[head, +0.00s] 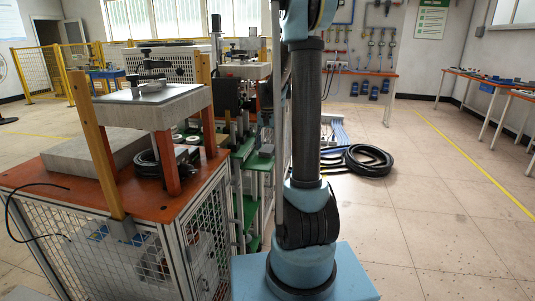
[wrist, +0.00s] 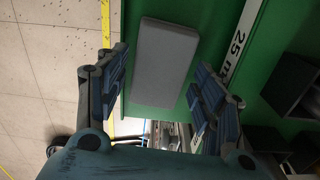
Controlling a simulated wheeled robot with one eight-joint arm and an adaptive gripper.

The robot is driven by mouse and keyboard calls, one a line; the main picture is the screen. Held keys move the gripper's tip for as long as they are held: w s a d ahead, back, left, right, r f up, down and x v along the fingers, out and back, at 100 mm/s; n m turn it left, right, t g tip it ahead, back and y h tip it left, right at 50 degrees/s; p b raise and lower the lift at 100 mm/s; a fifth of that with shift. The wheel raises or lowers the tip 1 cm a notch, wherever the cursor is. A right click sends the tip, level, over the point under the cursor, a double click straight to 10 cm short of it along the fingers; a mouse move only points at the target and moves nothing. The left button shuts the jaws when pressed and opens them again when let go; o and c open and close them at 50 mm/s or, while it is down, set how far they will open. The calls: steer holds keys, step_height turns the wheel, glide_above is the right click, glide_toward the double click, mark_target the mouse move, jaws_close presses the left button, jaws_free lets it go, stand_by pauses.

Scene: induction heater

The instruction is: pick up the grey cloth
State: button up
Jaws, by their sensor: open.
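The grey cloth (wrist: 166,62) shows in the wrist view as a flat, rounded grey rectangle lying on a green surface (wrist: 210,40). My gripper (wrist: 163,66) is open, with one blue-grey padded finger to the left of the cloth and one to its right. The cloth appears between the fingers in the picture, and neither finger is closed on it. I cannot tell how far above it the fingers are.
In the head view an orange-topped bench (head: 50,191) with mesh sides is at left. Coiled black hose (head: 368,161) lies on the floor; the floor to the right is clear.

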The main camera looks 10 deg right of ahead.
steer(key=shift+f, duration=0.4)
steer(key=c, duration=0.8)
steer(key=shift+r, duration=0.1)
